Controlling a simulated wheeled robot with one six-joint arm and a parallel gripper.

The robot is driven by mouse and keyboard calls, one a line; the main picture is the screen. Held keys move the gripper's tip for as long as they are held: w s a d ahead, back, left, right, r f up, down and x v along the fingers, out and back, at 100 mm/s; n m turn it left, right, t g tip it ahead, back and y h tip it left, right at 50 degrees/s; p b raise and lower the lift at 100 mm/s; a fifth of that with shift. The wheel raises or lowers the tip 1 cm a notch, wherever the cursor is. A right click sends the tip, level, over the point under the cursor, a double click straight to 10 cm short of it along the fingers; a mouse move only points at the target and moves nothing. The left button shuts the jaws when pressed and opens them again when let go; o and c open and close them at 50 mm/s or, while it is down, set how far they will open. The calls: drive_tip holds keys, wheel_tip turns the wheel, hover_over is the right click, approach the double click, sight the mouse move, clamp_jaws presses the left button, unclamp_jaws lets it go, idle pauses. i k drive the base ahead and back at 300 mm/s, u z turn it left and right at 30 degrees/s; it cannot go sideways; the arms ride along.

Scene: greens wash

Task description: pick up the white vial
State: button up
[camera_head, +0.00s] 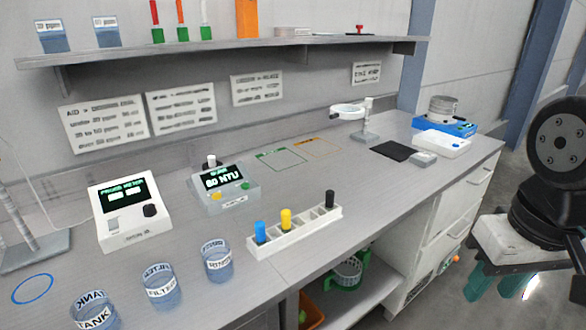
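A white rack (283,240) on the bench holds a blue-capped vial (260,231), a yellow-capped vial (286,219) and a black-capped vial (330,199). Some slots between the yellow and black caps look empty. My gripper (500,285), with teal fingers, hangs at the far right beyond the bench end, well away from the rack. Nothing is visible in it, and its finger gap is unclear.
Three labelled beakers (160,285) stand at the bench's front left, near a white meter (128,211). A magnifier stand (365,122), a dark pad (391,151) and a blue device (444,125) are toward the right. A shelf (230,50) overhangs the back. Bench right of the rack is clear.

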sight(211, 159)
drive_tip(key=z, duration=0.5)
drive_tip(key=k, duration=0.7)
drive_tip(key=z, duration=0.75)
drive_tip(key=i, duration=1.05)
drive_tip(key=u, duration=0.6)
drive_tip(key=i, duration=0.65)
drive_tip(key=u, duration=1.25)
drive_tip(key=i, duration=0.55)
drive_tip(key=u, duration=0.55)
